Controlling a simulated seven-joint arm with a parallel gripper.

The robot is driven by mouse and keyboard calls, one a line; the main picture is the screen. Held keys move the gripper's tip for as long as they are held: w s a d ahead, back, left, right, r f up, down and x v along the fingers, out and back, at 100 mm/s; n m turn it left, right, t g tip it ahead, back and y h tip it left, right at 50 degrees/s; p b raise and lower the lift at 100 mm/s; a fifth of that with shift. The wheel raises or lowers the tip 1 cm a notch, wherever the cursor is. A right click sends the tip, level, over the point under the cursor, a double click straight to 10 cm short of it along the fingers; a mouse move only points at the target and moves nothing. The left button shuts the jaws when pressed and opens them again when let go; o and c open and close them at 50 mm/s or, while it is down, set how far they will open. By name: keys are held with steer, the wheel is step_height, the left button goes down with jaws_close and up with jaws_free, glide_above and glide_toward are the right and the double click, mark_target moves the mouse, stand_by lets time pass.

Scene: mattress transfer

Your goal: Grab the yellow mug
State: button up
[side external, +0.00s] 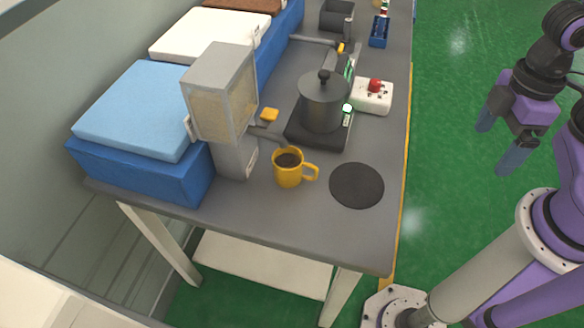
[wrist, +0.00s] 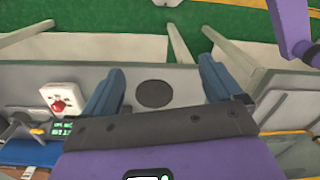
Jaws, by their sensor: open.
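The yellow mug (side external: 288,168) stands upright on the grey table, with dark contents and its handle to the right. It is beside the grey dispenser and left of the black round mat (side external: 357,185). I cannot make out the mug in the wrist view. My gripper (side external: 506,141) is open and empty at the right of the side view, out over the green floor and well apart from the mug. In the wrist view my gripper's blue fingers (wrist: 160,88) are spread, and the black mat (wrist: 154,93) shows between them.
A grey dispenser (side external: 222,100) stands close behind the mug. A dark pot (side external: 325,102) sits on a black burner behind it. A white box with a red button (side external: 372,95) is near the table's right edge. Blue mattresses (side external: 135,110) fill the left side. The table (side external: 300,225) is clear in front.

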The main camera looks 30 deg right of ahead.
steer(key=w+a+f+m+g+y, duration=0.3)
steer(key=w+a+m, duration=0.15)
steer(key=m, duration=0.35)
steer(key=w+a+f+m+g+y, duration=0.25)
steer(key=a+m+g, duration=0.2)
steer(key=m, duration=0.35)
steer(key=m+t+y, duration=0.7)
steer(key=m+t, duration=0.6)
steer(key=m, duration=0.5)
glide_toward(292, 161)
steer(key=s+d+r, duration=0.5)
steer(key=r, duration=0.1)
steer(key=shift+f+x, duration=0.15)
steer(key=shift+x, duration=2.7)
steer(key=shift+f+x, duration=0.15)
steer(key=shift+x, duration=5.7)
steer(key=shift+r, duration=0.1)
steer(key=c, duration=1.2)
steer(key=shift+r, duration=0.15)
